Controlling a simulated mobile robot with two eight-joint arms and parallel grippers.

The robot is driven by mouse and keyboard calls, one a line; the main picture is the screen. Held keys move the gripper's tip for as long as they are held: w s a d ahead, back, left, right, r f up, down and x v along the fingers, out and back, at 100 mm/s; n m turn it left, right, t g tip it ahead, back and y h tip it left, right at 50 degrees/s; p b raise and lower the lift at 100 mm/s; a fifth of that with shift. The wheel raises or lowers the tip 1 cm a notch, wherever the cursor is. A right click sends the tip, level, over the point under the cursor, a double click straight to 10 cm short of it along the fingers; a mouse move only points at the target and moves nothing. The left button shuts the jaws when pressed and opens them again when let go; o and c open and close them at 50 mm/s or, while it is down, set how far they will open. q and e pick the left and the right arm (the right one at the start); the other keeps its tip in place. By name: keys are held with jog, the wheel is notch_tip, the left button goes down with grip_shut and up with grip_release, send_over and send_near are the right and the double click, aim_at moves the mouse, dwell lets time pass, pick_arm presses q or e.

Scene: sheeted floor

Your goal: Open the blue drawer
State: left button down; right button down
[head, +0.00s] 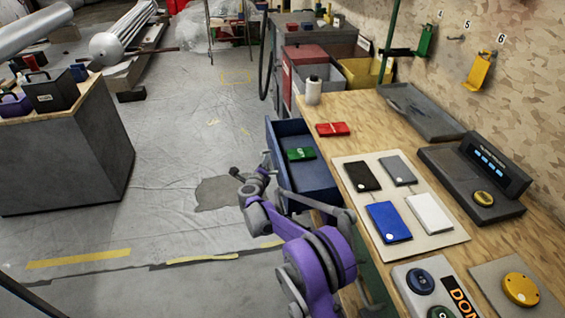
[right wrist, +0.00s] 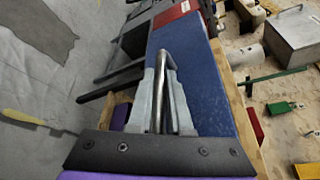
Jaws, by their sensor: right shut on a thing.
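The blue drawer (head: 315,178) stands pulled out from the left side of the wooden workbench, and its open inside shows in the head view. A green block (head: 300,154) lies in it. My right gripper (head: 266,163) is at the drawer's outer front, at its left in the head view. In the right wrist view my right gripper (right wrist: 166,75) is shut on the drawer's metal handle, beside the blue drawer front (right wrist: 205,90). The fingers partly hide the handle. My left gripper is not in view.
The workbench (head: 365,130) carries a red block (head: 332,129), a board with coloured plates (head: 389,222) and a dark device (head: 480,185). A grey cabinet (head: 65,150) stands at left. The floor between it and the drawer is clear.

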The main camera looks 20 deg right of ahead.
jog(key=w+a, duration=0.2)
jog(key=a, duration=0.5)
jog(key=shift+a+b, duration=0.3)
jog(key=shift+b, duration=0.1)
jog(key=c, duration=0.8)
grip_release()
jog(key=shift+c, duration=0.2)
jog(key=p+v, duration=0.1)
jog(key=v, duration=1)
